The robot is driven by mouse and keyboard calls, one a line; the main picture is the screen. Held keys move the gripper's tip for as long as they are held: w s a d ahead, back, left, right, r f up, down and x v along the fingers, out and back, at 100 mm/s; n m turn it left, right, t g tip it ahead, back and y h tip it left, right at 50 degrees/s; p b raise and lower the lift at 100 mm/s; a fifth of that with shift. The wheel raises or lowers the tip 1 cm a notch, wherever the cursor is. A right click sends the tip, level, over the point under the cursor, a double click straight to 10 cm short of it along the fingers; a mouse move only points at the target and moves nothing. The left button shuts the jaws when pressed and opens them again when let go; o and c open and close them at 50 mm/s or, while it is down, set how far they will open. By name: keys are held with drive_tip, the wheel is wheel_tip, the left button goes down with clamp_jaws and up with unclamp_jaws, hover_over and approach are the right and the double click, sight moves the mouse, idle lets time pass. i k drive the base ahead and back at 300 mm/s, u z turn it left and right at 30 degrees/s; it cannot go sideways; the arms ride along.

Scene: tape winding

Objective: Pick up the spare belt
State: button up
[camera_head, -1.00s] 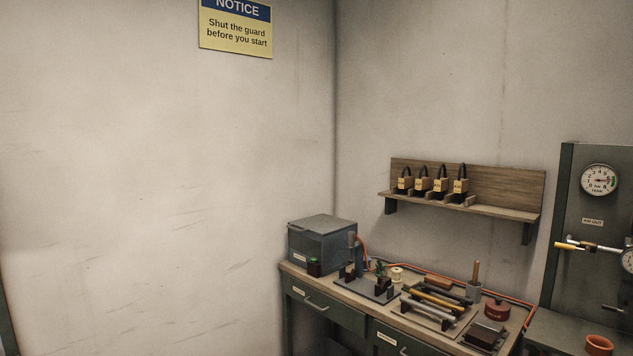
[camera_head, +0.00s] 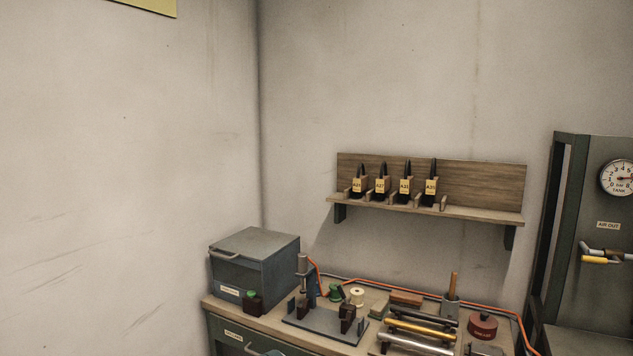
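Several black belts hang or stand in a row on the left part of a wooden wall shelf (camera_head: 470,212), each with a yellow tag. The leftmost belt (camera_head: 358,198) and the rightmost belt (camera_head: 431,198) bound the row, with small wooden dividers between them. The tags carry short codes starting with A, too small to read surely. The frames do not show which one is the spare belt. My gripper is not in view.
Below the shelf is a workbench (camera_head: 225,312) with a grey-blue box (camera_head: 268,265), a small fixture (camera_head: 325,320), rods on a rack and a red round tin (camera_head: 482,326). An orange hose runs along its back. A green panel with a gauge (camera_head: 618,178) stands at right.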

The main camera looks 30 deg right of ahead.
sight(359, 183)
drive_tip(key=z, duration=0.65)
drive_tip(key=i, duration=0.85)
drive_tip(key=z, duration=1.05)
drive_tip(key=i, duration=0.25)
drive_tip(key=z, duration=0.3)
